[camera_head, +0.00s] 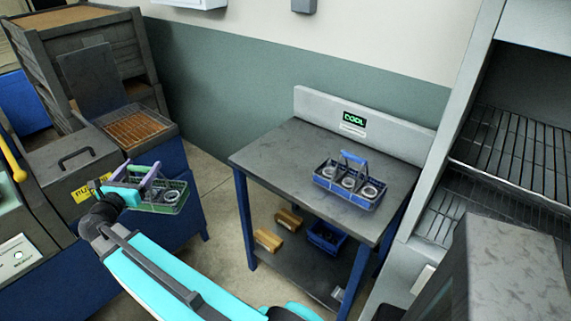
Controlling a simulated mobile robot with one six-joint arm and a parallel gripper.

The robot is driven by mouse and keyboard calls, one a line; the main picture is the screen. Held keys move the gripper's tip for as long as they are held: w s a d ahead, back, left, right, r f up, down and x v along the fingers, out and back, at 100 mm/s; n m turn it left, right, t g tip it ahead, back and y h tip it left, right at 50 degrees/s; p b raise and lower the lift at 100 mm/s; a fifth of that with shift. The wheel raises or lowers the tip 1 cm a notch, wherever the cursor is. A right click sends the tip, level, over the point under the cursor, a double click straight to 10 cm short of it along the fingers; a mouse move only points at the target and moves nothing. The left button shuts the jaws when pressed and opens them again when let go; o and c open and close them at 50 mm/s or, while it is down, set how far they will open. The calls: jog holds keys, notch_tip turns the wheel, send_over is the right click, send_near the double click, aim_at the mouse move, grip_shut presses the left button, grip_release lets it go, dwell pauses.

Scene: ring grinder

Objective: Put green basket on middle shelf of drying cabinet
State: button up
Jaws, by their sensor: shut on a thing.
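The green basket (170,202) hangs from my gripper (146,181) at the left, in the air in front of the blue bench. The drying cabinet (457,150) stands at the right, far from my gripper. Its wire shelves (515,140) show at two heights, with a dark interior. Its lower part is partly hidden by a grey body in front.
A table (270,155) with a "COOL" sign (353,119) stands between basket and cabinet. A blue basket (347,185) with rings sits on it. Wooden blocks (268,240) and a blue bin (326,237) are on its lower shelf. Floor is clear left of the table.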

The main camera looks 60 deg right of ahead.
jog(key=s+d+r+m+g, duration=0.15)
jog(key=s+d, duration=0.35)
jog(key=d, duration=0.5)
jog(key=s+d+r+m+g, duration=0.15)
jog(key=s+d, duration=0.25)
jog(key=d, duration=0.5)
jog(key=s+d+r+m+g, duration=0.1)
jog(key=s+d+r+g, duration=0.3)
jog(key=d, duration=0.6)
jog(key=s+d+r+m+g+p, duration=0.1)
jog(key=s+d+r+m+g, duration=0.1)
jog(key=s+d, duration=1.8)
jog(key=s+g, duration=0.1)
jog(key=s, duration=0.3)
jog(key=shift+r+m, duration=0.3)
jog(key=shift+d, duration=0.1)
notch_tip(320, 180, down, 6)
jog(key=p, duration=0.1)
jog(key=shift+f+p, duration=0.15)
jog(key=shift+p, duration=0.2)
jog(key=shift+f, duration=0.1)
